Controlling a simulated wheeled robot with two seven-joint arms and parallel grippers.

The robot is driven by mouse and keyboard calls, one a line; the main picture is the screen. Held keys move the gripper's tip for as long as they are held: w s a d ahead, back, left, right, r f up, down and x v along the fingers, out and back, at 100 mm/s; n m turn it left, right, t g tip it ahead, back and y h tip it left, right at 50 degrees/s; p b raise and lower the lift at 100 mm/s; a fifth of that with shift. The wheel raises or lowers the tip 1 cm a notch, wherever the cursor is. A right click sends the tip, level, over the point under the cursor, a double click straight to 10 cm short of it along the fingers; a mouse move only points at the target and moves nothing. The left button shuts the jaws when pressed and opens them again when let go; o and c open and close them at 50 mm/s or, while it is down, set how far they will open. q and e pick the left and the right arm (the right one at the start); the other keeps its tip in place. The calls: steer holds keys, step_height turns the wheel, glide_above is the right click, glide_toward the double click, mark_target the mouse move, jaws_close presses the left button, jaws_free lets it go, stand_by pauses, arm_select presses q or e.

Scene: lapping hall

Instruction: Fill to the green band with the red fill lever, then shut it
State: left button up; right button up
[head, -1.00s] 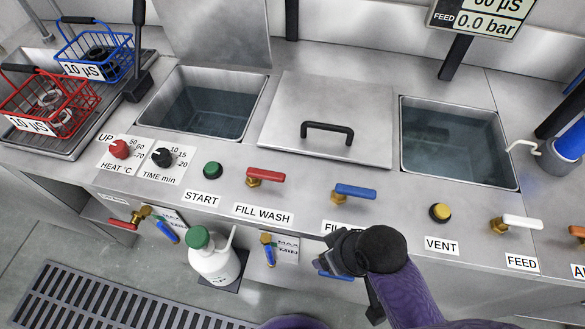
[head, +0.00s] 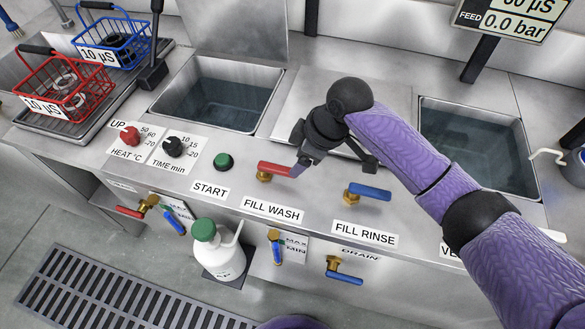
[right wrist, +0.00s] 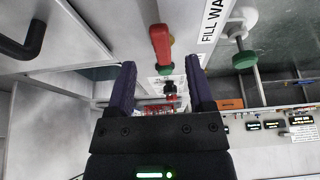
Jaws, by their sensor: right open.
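The red fill lever (head: 274,169) sits on a brass valve above the FILL WASH label (head: 271,210), its handle pointing right. My right gripper (head: 300,153) is open and empty at the right end of this lever. In the right wrist view the red lever (right wrist: 160,43) lies ahead of the gap between the two open fingers (right wrist: 159,80), apart from them. The wash tank (head: 158,106) at the back left holds water. A MAX/MIN gauge plate (head: 293,249) is on the front face below; its green band cannot be made out. My left gripper is not in view.
A blue FILL RINSE lever (head: 370,192) is right of the red one. The green START button (head: 223,161) is to its left. A lid with a black handle lies behind, partly hidden by my right arm. A white bottle (head: 218,256) stands below the front edge.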

mark_target(277, 169)
steer(key=b+x, duration=0.1)
steer(key=x, duration=0.3)
steer(key=shift+a+f, duration=0.1)
steer(key=shift+f, duration=0.15)
steer(key=c, duration=0.9)
jaws_close()
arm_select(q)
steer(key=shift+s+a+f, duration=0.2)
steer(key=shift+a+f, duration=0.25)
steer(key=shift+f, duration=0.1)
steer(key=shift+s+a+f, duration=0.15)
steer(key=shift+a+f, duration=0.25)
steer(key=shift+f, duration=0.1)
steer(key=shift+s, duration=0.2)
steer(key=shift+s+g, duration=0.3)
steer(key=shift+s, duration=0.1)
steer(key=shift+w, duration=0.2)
